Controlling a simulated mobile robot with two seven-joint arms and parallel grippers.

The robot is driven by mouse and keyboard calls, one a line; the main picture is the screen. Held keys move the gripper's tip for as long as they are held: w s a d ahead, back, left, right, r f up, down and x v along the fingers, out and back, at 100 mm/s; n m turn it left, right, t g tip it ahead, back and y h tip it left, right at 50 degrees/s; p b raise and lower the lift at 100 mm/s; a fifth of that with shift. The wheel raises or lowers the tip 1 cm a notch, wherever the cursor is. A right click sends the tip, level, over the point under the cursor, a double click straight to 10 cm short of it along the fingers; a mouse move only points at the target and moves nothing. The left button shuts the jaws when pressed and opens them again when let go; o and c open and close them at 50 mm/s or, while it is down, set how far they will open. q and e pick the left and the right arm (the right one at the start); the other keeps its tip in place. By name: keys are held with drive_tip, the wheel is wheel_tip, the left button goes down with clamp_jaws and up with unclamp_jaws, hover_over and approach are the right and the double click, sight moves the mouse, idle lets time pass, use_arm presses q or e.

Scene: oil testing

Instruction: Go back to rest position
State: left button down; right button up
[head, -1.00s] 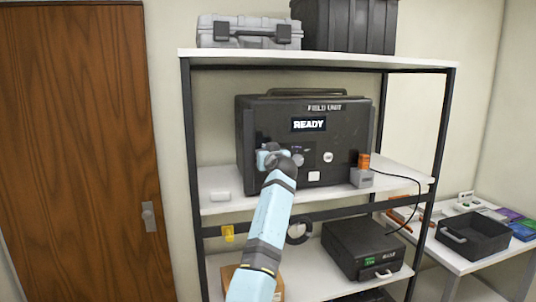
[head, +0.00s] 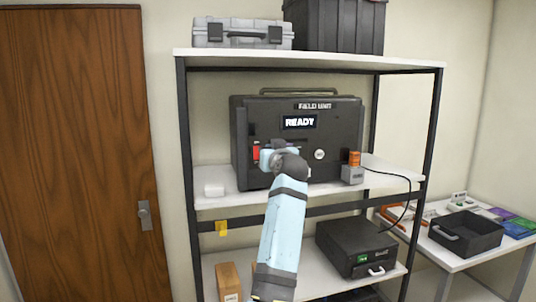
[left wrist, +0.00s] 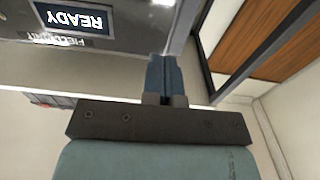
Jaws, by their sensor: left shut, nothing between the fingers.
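My left arm reaches up in front of the dark field unit (head: 345,118), which stands on the upper shelf and shows READY on its display (head: 299,122). My left gripper (left wrist: 165,75) is shut and empty, its two blue fingers together in the left wrist view. In the head view the wrist covers part of the unit's lower front and mostly hides the fingers. The display also shows upside down in the left wrist view (left wrist: 75,18). I cannot tell whether the gripper touches the unit. My right gripper is not in view.
The shelf rack's left post (head: 187,170) and upper shelf edge (head: 225,199) are close to the arm. A dark box (head: 355,246) sits below.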

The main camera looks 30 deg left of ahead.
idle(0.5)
use_arm(q)
drive_tip(key=s+d+f+m+t+h+p, duration=0.1)
drive_tip(key=s+d+f+m+h, duration=0.25)
drive_tip(key=f, duration=0.85)
drive_tip(key=s+d+f+m+t+h+p, duration=0.1)
drive_tip(key=s+d+f+m+h, duration=0.25)
drive_tip(key=f, duration=0.75)
drive_tip(key=s+d+f+m+t+h+p, duration=0.1)
drive_tip(key=s+d+f+m+h, duration=0.2)
drive_tip(key=f, duration=0.9)
drive_tip(key=s+d+f+m+g+h, duration=0.1)
drive_tip(key=s+d+f, duration=0.3)
drive_tip(key=s, duration=0.6)
drive_tip(key=s+d+f+m+g+h+p, duration=0.1)
drive_tip(key=s+d+f+h, duration=0.2)
drive_tip(key=s, duration=0.8)
drive_tip(key=s+d+f+m+g+h+p, duration=0.1)
drive_tip(key=s+d+f+g+h, duration=0.1)
drive_tip(key=s+d+f, duration=0.5)
drive_tip(key=s+f+h, duration=0.1)
drive_tip(key=s+f, duration=0.1)
drive_tip(key=s, duration=0.2)
drive_tip(key=shift+s+d+f, duration=0.15)
drive_tip(key=shift+d+f, duration=0.05)
drive_tip(key=shift+f, duration=0.2)
